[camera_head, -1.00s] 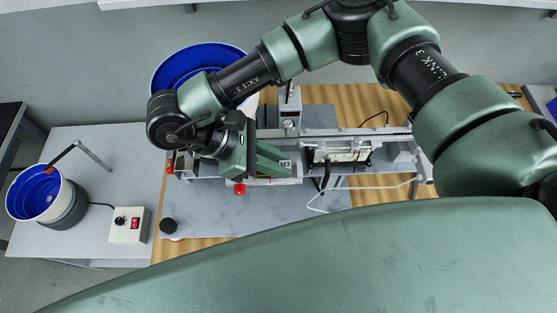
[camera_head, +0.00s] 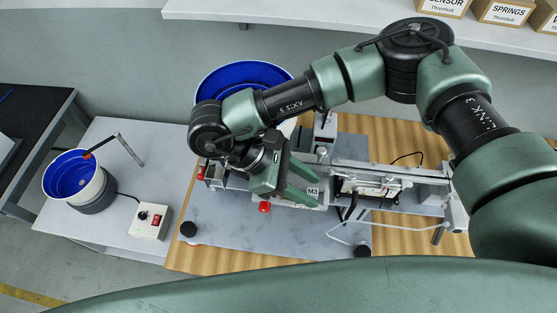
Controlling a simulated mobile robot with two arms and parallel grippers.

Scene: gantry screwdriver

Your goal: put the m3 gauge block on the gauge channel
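The M3 gauge block (camera_head: 313,191) is a small light grey block marked "M3". It sits between the fingertips of my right gripper (camera_head: 308,192), whose green fingers point right and are shut on it. The block is over the left-middle part of the gantry machine, close to a long light metal rail (camera_head: 415,171) running left to right. I cannot tell from this angle whether the block touches anything below. The gauge channel is not clearly distinguishable from the machine's other rails, and my arm covers part of that area. My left gripper is not in view.
A blue-lined bowl (camera_head: 240,79) stands behind my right wrist. A smaller blue-lined feeder (camera_head: 72,177) and a switch box (camera_head: 151,221) stand on the left bench. A red knob (camera_head: 264,207) lies near the gripper. Boxes (camera_head: 505,11) sit on the back shelf.

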